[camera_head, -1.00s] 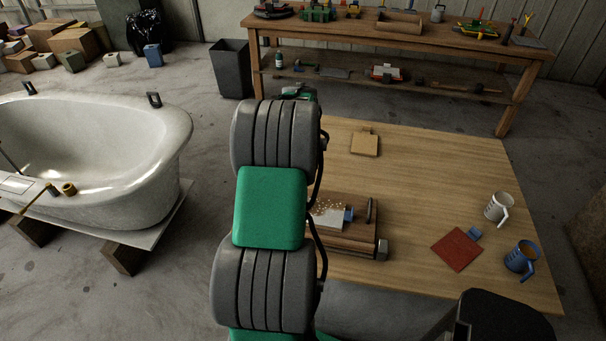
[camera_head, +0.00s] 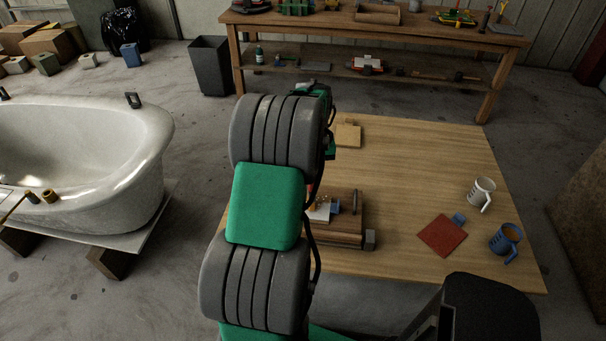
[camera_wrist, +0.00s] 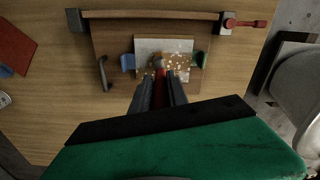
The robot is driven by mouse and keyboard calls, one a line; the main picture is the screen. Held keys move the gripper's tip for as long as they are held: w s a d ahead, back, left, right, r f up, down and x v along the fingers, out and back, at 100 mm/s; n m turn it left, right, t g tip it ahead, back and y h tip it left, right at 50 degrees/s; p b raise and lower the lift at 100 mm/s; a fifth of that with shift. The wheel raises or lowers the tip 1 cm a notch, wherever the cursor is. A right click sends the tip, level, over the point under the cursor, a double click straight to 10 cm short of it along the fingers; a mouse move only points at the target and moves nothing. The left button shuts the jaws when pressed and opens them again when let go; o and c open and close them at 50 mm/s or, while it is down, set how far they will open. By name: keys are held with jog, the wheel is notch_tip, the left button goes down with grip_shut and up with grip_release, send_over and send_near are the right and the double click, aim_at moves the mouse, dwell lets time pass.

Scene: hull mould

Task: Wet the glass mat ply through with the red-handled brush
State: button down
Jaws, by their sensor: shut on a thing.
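The glass mat ply (camera_wrist: 150,46) is a pale sheet on a wooden board (camera_wrist: 115,42) in the wrist view. White and orange-brown speckles cover much of its right and lower parts; its upper left looks plainer. A blue piece (camera_wrist: 127,62) and a green piece (camera_wrist: 199,60) sit at its sides. My gripper (camera_wrist: 159,82) is shut on the red-handled brush (camera_wrist: 160,95), whose head is over the ply's lower middle. I cannot tell if the bristles touch. In the head view my arm hides the gripper and much of the ply (camera_head: 318,215).
The board lies on a wooden table (camera_head: 420,180). A red square (camera_head: 443,235), a white mug (camera_head: 481,190) and a blue mug (camera_head: 506,240) stand to the right. A tan piece (camera_head: 347,135) lies behind. A white tub (camera_head: 110,190) is left.

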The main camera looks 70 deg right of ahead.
jog(key=shift+s+a, duration=1.15)
jog(key=shift+s, duration=2.3)
jog(key=w+a, duration=0.3)
jog(key=w, duration=1)
jog(key=shift+w, duration=0.4)
